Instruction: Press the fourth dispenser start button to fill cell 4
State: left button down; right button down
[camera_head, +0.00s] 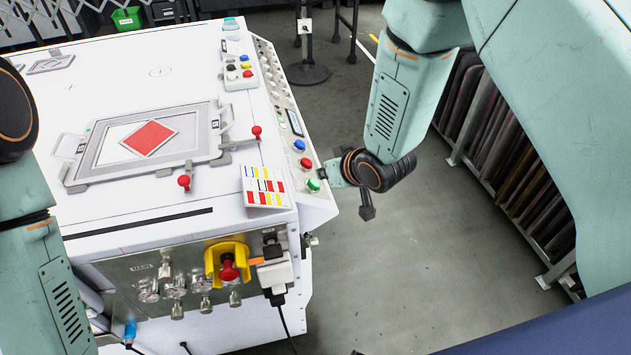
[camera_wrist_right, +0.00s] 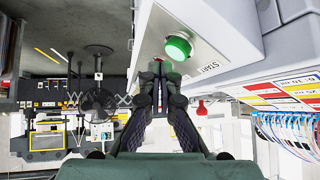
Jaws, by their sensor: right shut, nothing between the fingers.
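A green button (camera_head: 313,184) sits at the near end of the slanted side panel of the white machine. In the right wrist view the green button (camera_wrist_right: 178,47) has a metal ring and a START label beside it. My right gripper (camera_head: 329,174) is shut and empty, with its tips close beside the green button. In the right wrist view the closed fingertips (camera_wrist_right: 160,70) lie just below and left of the button; I cannot tell whether they touch it. My left arm shows at the left edge, but its gripper is out of view. No dispenser number is readable.
A red button (camera_head: 306,162) and a blue button (camera_head: 299,145) sit farther up the same panel. A colored label card (camera_head: 264,187) stands near the machine's corner. Red-knobbed clamps (camera_head: 185,182) flank a framed plate. A rack of panels (camera_head: 500,150) stands right; grey floor lies between.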

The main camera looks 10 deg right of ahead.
jog(key=shift+w, duration=0.1)
dwell(0.4)
jog(key=shift+f, duration=0.1)
jog(key=shift+a+f, duration=0.3)
jog(key=shift+f, duration=0.05)
